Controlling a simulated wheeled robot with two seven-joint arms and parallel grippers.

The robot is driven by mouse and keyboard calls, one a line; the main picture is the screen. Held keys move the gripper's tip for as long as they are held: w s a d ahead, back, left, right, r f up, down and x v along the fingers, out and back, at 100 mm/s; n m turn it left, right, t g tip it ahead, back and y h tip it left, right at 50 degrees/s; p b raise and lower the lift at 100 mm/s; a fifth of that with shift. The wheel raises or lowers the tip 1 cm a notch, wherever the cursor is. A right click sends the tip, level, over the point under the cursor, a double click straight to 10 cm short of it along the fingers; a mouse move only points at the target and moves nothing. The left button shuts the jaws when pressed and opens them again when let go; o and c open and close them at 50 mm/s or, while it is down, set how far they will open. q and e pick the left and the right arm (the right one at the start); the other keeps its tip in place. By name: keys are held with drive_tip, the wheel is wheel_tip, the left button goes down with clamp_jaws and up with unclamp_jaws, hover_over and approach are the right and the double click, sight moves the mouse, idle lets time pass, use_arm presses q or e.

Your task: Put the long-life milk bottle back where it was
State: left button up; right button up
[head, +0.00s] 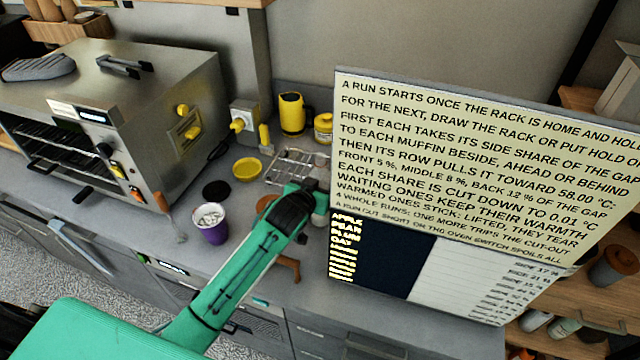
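I cannot make out a bottle that is surely the long-life milk. Pale bottle-like containers (564,328) show small at the lower right, partly cut off by the board. My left gripper (312,186) is at the end of the green arm, over the counter at the left edge of the large text board. Its fingers are small and partly hidden, so I cannot tell if they are open or hold anything. My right gripper is not in view.
The text board (480,165) blocks much of the right side. A steel toaster oven (150,110) stands at left. A purple cup (210,223), yellow dish (247,169), wire rack (290,167), yellow canister (291,114) and yellow jar (323,127) crowd the grey counter (225,270), whose front strip is partly clear.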

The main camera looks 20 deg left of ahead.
use_arm(q)
drive_tip(key=shift+f, duration=0.1)
drive_tip(key=o, duration=0.9)
drive_tip(key=shift+f, duration=0.2)
drive_tip(key=shift+c, duration=0.2)
drive_tip(key=o, duration=0.4)
drive_tip(key=shift+o, duration=0.2)
drive_tip(key=shift+r, duration=0.15)
drive_tip(key=b+v, duration=0.3)
drive_tip(key=v, duration=0.9)
